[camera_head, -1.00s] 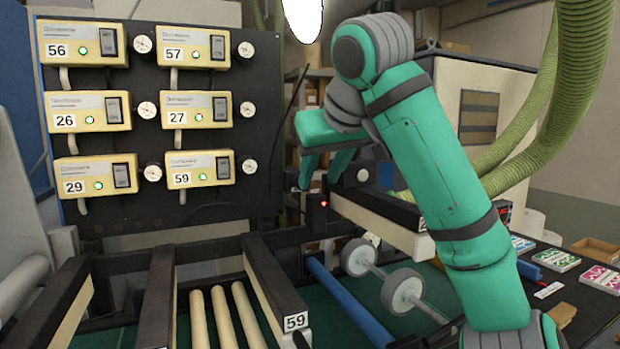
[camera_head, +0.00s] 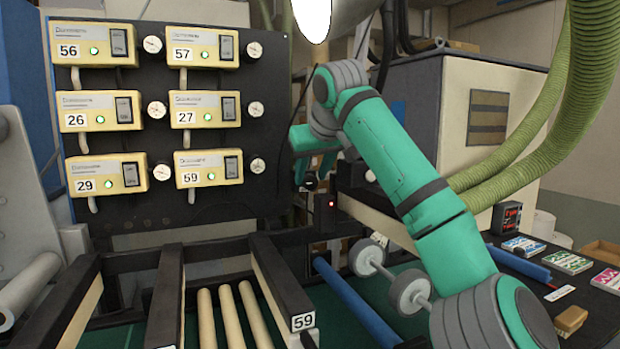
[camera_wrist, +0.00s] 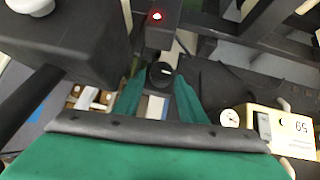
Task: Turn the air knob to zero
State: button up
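A small round black knob (camera_wrist: 162,74) with a white pointer line shows in the middle of the wrist view. In the head view the dark knob (camera_head: 310,181) sits just above the black box with the red light. My gripper (camera_wrist: 160,80) points at the knob, with one green finger on each side of it. In the head view my gripper (camera_head: 312,172) is also at the knob. The fingers look apart and open around it; whether they touch its sides cannot be told. No scale around the knob is readable.
A black box with a red light (camera_head: 325,208) stands right beside the knob. A dark panel (camera_head: 240,50) with several numbered yellow units and round gauges is left of my gripper. Rollers (camera_head: 230,315) and a blue bar (camera_head: 350,300) lie below. Green hoses (camera_head: 560,110) hang at the right.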

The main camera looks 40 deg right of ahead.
aim_at(304, 182)
jog(key=shift+x, duration=1)
jog(key=c, duration=0.8)
jog(key=shift+o, duration=0.2)
jog(key=shift+a, duration=0.1)
jog(key=n+h, duration=0.1)
jog(key=h, duration=0.2)
jog(key=n+h, duration=0.1)
jog(key=shift+w+a+f+n+g+h, duration=0.15)
jog(key=shift+a+f+n+g+h, duration=0.1)
jog(key=shift+a+n+g+h, duration=0.05)
jog(key=n+h, duration=0.1)
jog(key=h, duration=0.1)
jog(key=n+h, duration=0.2)
jog(key=shift+a+f+h, duration=0.2)
jog(key=shift+f+h, duration=0.05)
jog(key=shift+h, duration=0.15)
